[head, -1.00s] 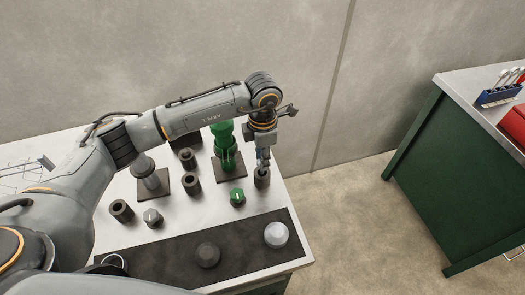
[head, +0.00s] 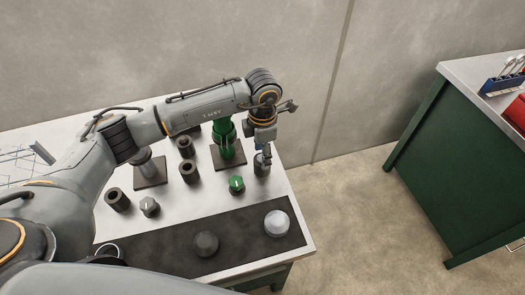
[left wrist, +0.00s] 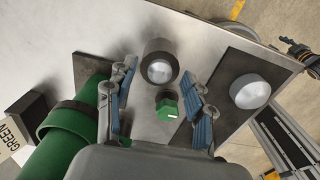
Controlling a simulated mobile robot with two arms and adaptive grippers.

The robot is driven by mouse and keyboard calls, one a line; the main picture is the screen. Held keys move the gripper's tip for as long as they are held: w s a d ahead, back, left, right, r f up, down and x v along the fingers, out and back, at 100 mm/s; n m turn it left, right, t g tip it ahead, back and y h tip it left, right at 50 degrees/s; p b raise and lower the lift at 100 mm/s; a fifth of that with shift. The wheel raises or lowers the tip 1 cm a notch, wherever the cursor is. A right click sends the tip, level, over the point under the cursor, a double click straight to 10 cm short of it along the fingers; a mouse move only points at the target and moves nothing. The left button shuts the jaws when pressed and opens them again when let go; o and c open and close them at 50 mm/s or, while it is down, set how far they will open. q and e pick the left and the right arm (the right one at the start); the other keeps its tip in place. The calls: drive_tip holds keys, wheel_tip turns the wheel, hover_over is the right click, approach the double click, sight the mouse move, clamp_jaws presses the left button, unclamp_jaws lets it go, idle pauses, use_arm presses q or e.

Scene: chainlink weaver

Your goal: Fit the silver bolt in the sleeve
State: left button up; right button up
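My left gripper (head: 265,157) points down at the dark sleeve (head: 262,168) near the table's right edge. In the left wrist view the gripper (left wrist: 162,104) has its fingers wide apart with nothing between the pads. The sleeve (left wrist: 174,51) shows ahead of the fingertips; a round pale-grey surface (left wrist: 160,71) fills its mouth. I cannot tell whether that is a bolt end or the table through the bore. A small silver-grey bolt-like piece with a white mark (head: 149,206) stands on the table's left part. My right gripper is not in view.
A green bolt (head: 236,184) stands near the sleeve. A green post (head: 227,146) and a grey post (head: 150,171) stand on dark plates. Other dark sleeves (head: 189,171) stand between.

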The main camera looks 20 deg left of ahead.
use_arm(q)
drive_tip(key=shift+r, duration=0.1)
wheel_tip(320, 180, up, 12)
idle(0.5)
drive_tip(key=shift+s+f, duration=0.1)
drive_tip(key=shift+f, duration=0.1)
